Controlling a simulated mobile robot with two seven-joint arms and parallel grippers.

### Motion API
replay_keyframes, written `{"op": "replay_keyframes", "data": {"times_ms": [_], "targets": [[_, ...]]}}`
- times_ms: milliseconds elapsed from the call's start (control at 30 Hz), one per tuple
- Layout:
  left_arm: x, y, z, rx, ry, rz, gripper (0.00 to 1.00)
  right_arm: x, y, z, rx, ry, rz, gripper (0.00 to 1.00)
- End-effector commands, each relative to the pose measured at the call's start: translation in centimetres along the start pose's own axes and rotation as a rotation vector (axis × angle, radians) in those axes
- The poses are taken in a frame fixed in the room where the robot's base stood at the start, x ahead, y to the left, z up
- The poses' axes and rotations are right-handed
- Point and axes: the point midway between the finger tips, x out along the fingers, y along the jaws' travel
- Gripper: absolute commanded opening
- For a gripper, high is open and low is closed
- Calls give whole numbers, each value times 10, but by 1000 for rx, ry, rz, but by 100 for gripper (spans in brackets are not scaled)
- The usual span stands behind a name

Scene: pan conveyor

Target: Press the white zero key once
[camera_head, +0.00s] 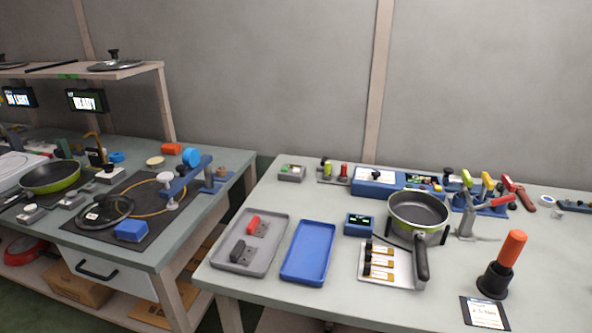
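A small blue box with a dark display and green digits (359,223) stands on the right table, left of the pan. I cannot make out a white zero key on it; the picture is too small to tell. A long blue unit (375,188) with a white panel on top lies behind it, and no key marked zero can be read there either. A green-rimmed pan (418,211) stands beside the display box, its dark handle pointing to the front. Neither of my grippers is in view.
A grey tray (278,217) with red and black parts and an empty blue tray (307,252) lie on the left of the right table. A white plate (404,262) with several small labelled items lies before the pan. An orange-handled tool (511,250) stands upright at the right.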

Motion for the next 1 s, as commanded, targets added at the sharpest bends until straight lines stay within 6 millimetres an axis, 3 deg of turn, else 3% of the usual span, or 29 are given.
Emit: {"op": "replay_keyframes", "data": {"times_ms": [400,1000], "targets": [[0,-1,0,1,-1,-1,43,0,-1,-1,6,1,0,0],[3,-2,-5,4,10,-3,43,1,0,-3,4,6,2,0]]}}
